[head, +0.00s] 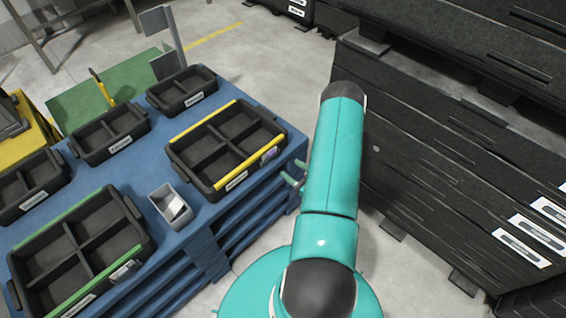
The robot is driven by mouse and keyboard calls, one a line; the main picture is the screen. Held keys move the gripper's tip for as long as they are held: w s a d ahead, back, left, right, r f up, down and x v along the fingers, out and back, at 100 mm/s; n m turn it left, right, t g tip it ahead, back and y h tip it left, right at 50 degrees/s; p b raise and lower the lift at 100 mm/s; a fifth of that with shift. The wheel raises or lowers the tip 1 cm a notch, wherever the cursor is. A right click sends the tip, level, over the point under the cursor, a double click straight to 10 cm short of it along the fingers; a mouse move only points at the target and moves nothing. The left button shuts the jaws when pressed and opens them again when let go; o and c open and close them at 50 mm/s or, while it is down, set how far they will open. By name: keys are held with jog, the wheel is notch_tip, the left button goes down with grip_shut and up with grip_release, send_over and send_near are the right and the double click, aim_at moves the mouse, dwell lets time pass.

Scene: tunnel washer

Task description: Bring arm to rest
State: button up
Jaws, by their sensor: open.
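My teal arm (335,160) rises from the bottom of the head view and reaches up beside the blue table. My gripper (290,173) shows only in part, past the left side of the arm. Its two fingers stand apart and point left, close to the right edge of the blue table (215,232). Nothing shows between them. The rest of the gripper is hidden behind the arm.
A black bin with yellow bars (228,147) and one with green bars (75,255) stand on the table. A small grey box (171,205) sits between them. Stacked dark crates (440,160) stand close on the arm's right. Grey floor (280,50) is open beyond.

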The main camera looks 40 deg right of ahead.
jog(key=s, duration=0.5)
jog(key=shift+s+r, duration=0.1)
jog(key=w+d+r+n+g+h, duration=0.2)
jog(key=w+d+r+g, duration=0.15)
jog(key=w+r, duration=0.95)
jog(key=w+a+r+g+h, duration=0.1)
jog(key=w+a+r, duration=0.1)
jog(key=r, duration=0.3)
jog(key=w+a+r+m+g, duration=0.1)
jog(key=w+a+r, duration=0.15)
jog(key=r, duration=0.25)
jog(key=w+a+r+g+h, duration=0.1)
jog(key=w+a+r, duration=0.1)
jog(key=r, duration=0.3)
jog(key=s+a+r+m+g, duration=0.1)
jog(key=s+a+r, duration=0.3)
jog(key=a+r, duration=0.25)
jog(key=s+a+r+m+g, duration=0.1)
jog(key=s+a+r+g, duration=0.15)
jog(key=a+r, duration=0.45)
jog(key=s+a+r+g+y, duration=0.1)
jog(key=s+a+r+y, duration=0.1)
jog(key=s+a, duration=1.3)
jog(key=shift+s+r+n+g+y, duration=0.2)
jog(key=shift+s+n+g+y, duration=0.25)
jog(key=shift+y, duration=0.35)
